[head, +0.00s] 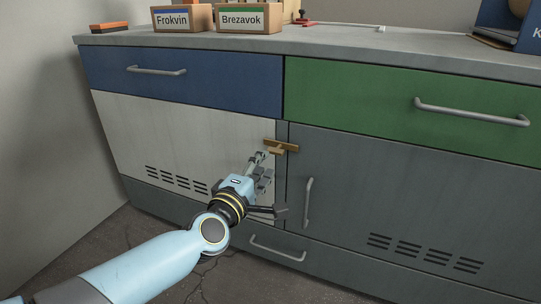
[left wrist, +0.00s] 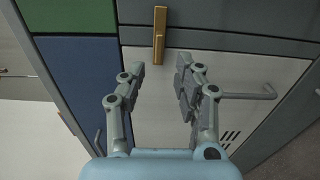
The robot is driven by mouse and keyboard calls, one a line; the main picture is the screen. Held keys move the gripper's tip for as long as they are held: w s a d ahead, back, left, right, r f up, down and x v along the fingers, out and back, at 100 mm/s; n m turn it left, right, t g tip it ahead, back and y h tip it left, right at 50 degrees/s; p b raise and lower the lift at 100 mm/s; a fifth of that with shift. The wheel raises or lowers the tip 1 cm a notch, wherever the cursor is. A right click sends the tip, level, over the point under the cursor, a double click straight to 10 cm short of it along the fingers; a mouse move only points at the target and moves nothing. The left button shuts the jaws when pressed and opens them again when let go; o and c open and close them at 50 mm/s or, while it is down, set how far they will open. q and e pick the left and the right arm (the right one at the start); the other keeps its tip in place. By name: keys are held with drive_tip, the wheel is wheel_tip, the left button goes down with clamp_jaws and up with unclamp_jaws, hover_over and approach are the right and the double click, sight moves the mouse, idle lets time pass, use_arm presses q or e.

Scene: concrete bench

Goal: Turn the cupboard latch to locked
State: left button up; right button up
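The cupboard latch (head: 281,146) is a brass bar lying nearly level across the seam between the white door (head: 150,130) and the dark grey door (head: 400,190), just under the drawers. It also shows in the left wrist view, as an upright bar (left wrist: 159,38) at the top centre. My left gripper (head: 263,162) is in front of the white door, just below and left of the latch. In the left wrist view its fingers (left wrist: 160,69) are spread with nothing between them, and the latch lies beyond the fingertips. My right gripper is not in view.
A blue drawer (head: 200,78) and a green drawer (head: 370,95) with bar handles sit above the doors. The grey door has an upright handle (head: 308,202). Two labelled boxes, Frokvin (head: 180,20) and Brezavok (head: 245,19), stand on the benchtop. A wall is at the left.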

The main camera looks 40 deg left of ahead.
use_arm(q)
drive_tip(key=v, duration=0.5)
idle(0.4)
